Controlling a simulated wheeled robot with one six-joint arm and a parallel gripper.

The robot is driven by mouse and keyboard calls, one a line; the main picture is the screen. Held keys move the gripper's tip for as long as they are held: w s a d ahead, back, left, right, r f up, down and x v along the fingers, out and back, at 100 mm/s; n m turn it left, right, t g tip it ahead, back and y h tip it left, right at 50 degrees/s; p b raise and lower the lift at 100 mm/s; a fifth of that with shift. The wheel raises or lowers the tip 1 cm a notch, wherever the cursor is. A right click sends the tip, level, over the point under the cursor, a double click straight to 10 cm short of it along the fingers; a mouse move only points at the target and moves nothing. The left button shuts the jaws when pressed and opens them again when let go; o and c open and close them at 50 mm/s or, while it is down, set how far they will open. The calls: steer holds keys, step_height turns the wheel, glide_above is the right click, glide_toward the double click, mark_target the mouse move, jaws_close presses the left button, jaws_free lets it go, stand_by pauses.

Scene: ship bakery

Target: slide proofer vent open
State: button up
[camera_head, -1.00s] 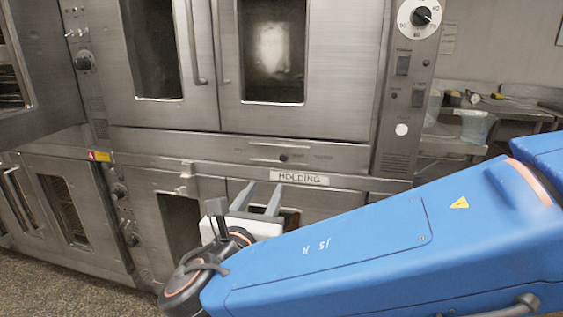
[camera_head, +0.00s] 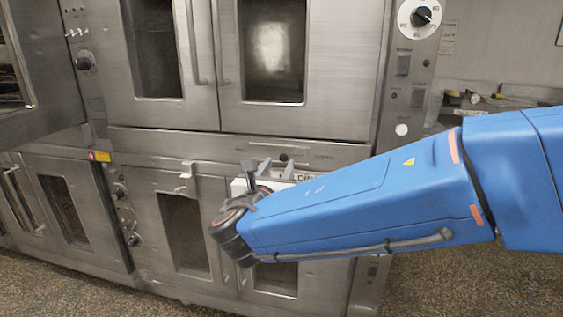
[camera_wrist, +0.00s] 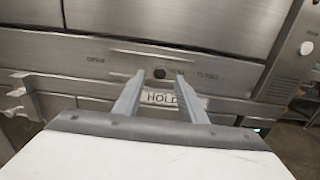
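The vent slider is a small dark round knob (camera_head: 284,157) on the steel strip below the upper oven doors. In the wrist view the knob (camera_wrist: 159,73) sits between the words OPEN on the left and CLOSED on the right, nearer CLOSED. My gripper (camera_head: 278,164) is open and empty, just below and in front of the strip. In the wrist view its two fingertips (camera_wrist: 160,76) appear on either side of the knob. I cannot tell whether they reach it or touch it.
A HOLDING label (camera_wrist: 160,98) lies below the strip, partly hidden by my gripper. An oven door (camera_head: 52,95) stands open at the far left. Upper door handles (camera_head: 195,45) stick out above. A dial panel (camera_head: 405,95) is on the right. Floor is clear at lower right.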

mark_target(283, 158)
steer(key=shift+w+d, duration=0.15)
steer(key=shift+w, duration=0.8)
steer(key=shift+w+d, duration=0.1)
steer(key=shift+w, duration=0.85)
